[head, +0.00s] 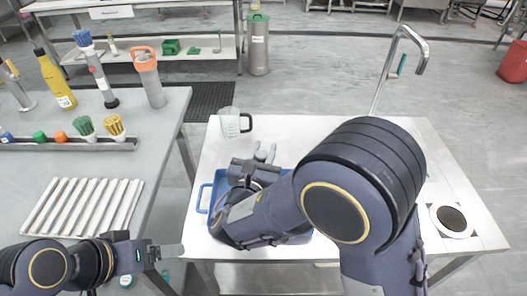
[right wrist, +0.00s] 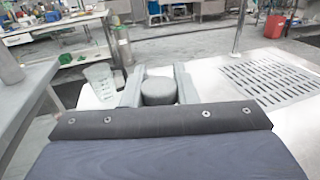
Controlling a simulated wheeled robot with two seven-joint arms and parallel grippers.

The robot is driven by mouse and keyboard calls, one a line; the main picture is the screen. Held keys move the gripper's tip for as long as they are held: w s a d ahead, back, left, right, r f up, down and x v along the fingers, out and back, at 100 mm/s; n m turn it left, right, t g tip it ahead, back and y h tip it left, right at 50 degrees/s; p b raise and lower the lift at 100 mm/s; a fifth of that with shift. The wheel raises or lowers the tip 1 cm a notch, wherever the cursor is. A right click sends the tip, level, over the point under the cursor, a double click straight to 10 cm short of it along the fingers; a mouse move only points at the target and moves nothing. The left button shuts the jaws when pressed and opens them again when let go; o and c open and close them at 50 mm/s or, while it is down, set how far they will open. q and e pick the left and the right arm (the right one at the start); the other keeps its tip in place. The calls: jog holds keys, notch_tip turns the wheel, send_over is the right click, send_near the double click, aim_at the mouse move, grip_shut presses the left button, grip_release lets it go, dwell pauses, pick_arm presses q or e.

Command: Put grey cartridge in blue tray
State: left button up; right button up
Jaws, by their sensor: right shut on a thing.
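The grey cartridge (right wrist: 158,91) shows in the right wrist view as a round grey top between the two fingers of my right gripper (right wrist: 157,84). My right gripper (head: 265,152) is shut on the cartridge; in the head view the gripper is over the far part of the blue tray (head: 205,197), and my arm hides much of the tray. I cannot tell whether the cartridge touches the tray. My left gripper (head: 168,251) is at the lower left, beside the grey table, apart from the tray; its finger opening is unclear.
A clear measuring jug (head: 230,122) stands on the white table (head: 300,128) just beyond the tray. The grey table (head: 160,130) at left holds brushes, bottles and a ribbed white rack (head: 85,207). A tall tap (head: 385,65) rises at the back right.

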jog(key=o, duration=1)
